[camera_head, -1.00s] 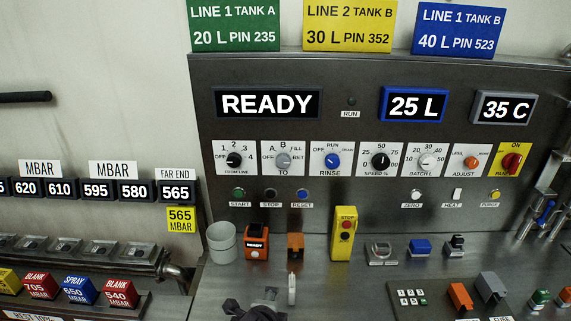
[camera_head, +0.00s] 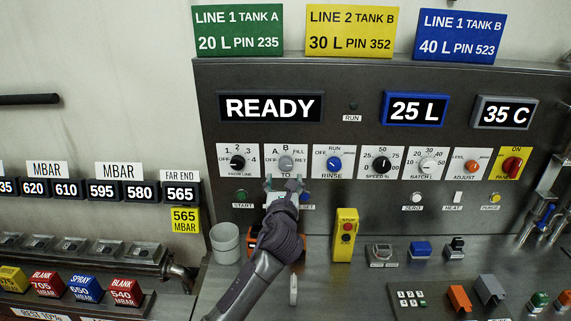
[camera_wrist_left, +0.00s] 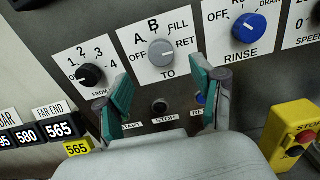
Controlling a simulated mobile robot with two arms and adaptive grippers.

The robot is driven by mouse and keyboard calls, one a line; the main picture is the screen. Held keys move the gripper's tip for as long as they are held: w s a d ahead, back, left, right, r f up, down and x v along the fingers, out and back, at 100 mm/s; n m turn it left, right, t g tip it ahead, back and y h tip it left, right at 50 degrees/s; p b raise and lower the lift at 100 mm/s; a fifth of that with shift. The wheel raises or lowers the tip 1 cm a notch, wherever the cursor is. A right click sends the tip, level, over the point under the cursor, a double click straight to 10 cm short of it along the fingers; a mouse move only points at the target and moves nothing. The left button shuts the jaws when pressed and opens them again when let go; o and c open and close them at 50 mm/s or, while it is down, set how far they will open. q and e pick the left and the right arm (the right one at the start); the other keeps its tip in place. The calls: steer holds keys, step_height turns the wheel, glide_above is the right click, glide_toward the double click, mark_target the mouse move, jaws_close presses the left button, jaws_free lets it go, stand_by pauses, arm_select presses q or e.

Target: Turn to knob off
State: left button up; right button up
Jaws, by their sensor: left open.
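The TO knob (camera_head: 286,163) is a round grey knob on a white plate marked OFF, A, B, FILL and RET. It also shows in the wrist view (camera_wrist_left: 161,52), where I cannot surely tell which mark it points at. My left gripper (camera_head: 285,187) is open and empty just below this plate. In the wrist view its two teal-padded fingers (camera_wrist_left: 161,88) stand apart below the knob, not around it. The small STOP button (camera_wrist_left: 159,106) shows between the fingers; my gripper hides it in the head view. My right gripper is not in view.
The black FROM LINE knob (camera_head: 237,162) is left of the TO knob and the blue RINSE knob (camera_head: 334,163) right of it. A yellow stop box (camera_head: 345,236) stands on the bench to the right of my arm. A grey cup (camera_head: 226,245) stands left.

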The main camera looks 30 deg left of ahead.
mark_target(285, 164)
arm_select(q)
steer(key=p+x, duration=0.1)
steer(key=x, duration=0.7)
steer(key=shift+w, duration=0.1)
steer(key=shift+c, duration=0.2)
steer(key=c, duration=1.1)
